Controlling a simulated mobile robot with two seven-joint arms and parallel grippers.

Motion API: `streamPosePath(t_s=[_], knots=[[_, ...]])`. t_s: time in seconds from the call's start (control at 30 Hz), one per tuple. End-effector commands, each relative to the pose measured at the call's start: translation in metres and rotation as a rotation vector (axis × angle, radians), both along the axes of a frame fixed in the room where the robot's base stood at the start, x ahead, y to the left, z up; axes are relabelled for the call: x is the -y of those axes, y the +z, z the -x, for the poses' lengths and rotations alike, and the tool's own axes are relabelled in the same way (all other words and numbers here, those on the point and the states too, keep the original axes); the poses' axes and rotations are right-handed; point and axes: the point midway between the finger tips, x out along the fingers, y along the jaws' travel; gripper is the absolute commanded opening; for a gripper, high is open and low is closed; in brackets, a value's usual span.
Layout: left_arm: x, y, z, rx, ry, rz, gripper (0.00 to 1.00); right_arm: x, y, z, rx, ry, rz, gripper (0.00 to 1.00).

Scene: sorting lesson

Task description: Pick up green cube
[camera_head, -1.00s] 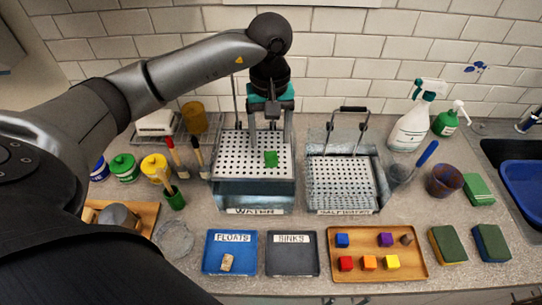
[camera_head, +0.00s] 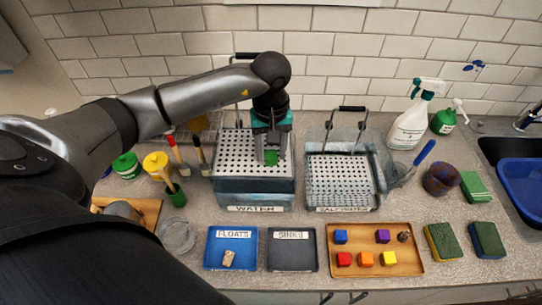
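The green cube (camera_head: 271,157) sits on the perforated white tray (camera_head: 229,165) of the container labelled WATER (camera_head: 240,193). My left gripper (camera_head: 271,158) points down over this tray, with its fingers on either side of the cube. The cube shows between the fingertips. I cannot tell whether the fingers touch it or still leave a small gap. My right gripper is not in view.
A second container with a perforated tray (camera_head: 342,190) stands to the right. In front are a blue FLOATS tray (camera_head: 212,258) holding a cork, an empty dark SINKS tray (camera_head: 291,255), and a wooden tray (camera_head: 416,270) with several coloured blocks. Brushes and paint jars stand at left.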

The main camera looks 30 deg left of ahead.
Motion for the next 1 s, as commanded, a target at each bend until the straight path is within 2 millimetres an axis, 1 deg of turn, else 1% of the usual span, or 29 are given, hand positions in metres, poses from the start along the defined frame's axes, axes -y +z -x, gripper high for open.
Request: streamPosePath(t_s=[0.03, 0.4, 0.47, 0.83, 1.0], knots=[[-0.0002, 0.0003, -0.0001, 0.000, 0.000, 0.000, 0.47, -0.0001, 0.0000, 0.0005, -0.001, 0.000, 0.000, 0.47], [-0.0003, 0.0005, -0.0002, 0.001, 0.000, -0.001, 0.05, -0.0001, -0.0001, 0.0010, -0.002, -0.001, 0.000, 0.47], [-0.0003, 0.0005, -0.0002, 0.001, 0.000, -0.001, 0.00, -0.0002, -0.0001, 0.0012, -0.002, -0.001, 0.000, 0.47], [-0.0003, 0.0010, -0.0002, 0.001, 0.001, -0.001, 0.00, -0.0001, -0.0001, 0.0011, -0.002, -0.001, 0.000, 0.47], [-0.0006, 0.0089, -0.0011, 0.003, 0.001, -0.001, 0.00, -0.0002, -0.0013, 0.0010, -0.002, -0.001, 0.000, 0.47]])
